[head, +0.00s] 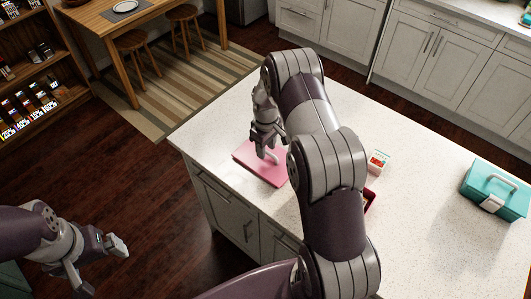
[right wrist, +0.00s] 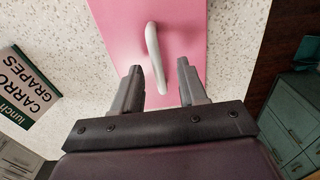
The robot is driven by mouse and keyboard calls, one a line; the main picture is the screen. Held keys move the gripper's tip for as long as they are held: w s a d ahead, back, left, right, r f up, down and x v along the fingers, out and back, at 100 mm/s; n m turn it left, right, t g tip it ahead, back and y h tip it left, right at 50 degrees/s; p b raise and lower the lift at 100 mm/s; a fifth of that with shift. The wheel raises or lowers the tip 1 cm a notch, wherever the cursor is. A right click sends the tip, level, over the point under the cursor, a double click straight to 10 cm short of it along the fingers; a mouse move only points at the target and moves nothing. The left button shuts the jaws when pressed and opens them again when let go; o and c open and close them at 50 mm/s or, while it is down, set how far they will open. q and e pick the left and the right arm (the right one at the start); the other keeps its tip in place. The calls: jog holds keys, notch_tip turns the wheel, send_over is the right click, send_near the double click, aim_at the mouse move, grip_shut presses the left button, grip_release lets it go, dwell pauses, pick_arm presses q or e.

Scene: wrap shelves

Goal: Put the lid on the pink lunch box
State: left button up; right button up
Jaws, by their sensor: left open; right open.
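A flat pink lid (head: 252,163) lies on the white speckled counter near its left corner, and it also shows in the right wrist view (right wrist: 187,20). It has a white upright handle (right wrist: 154,58). My right gripper (right wrist: 160,78) is open just above the lid, its two fingers on either side of the near end of the handle. In the head view my right gripper (head: 267,140) hides part of the lid. A red or pink box (head: 369,200) shows partly behind my right arm; most of it is hidden. My left gripper (head: 103,268) is open and empty, over the floor beside the counter.
A small white and red carton (head: 378,161) stands on the counter right of my arm. A teal box with a handle (head: 494,189) stands at the far right. A sign with words (right wrist: 28,85) shows in the right wrist view. The counter's back middle is clear.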

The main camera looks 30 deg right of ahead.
jog(key=shift+d+f, duration=0.1)
jog(key=shift+f, duration=0.35)
jog(key=shift+d+f, duration=0.1)
jog(key=shift+f, duration=0.15)
jog(key=c, duration=0.6)
grip_shut()
jog(key=shift+r, duration=0.15)
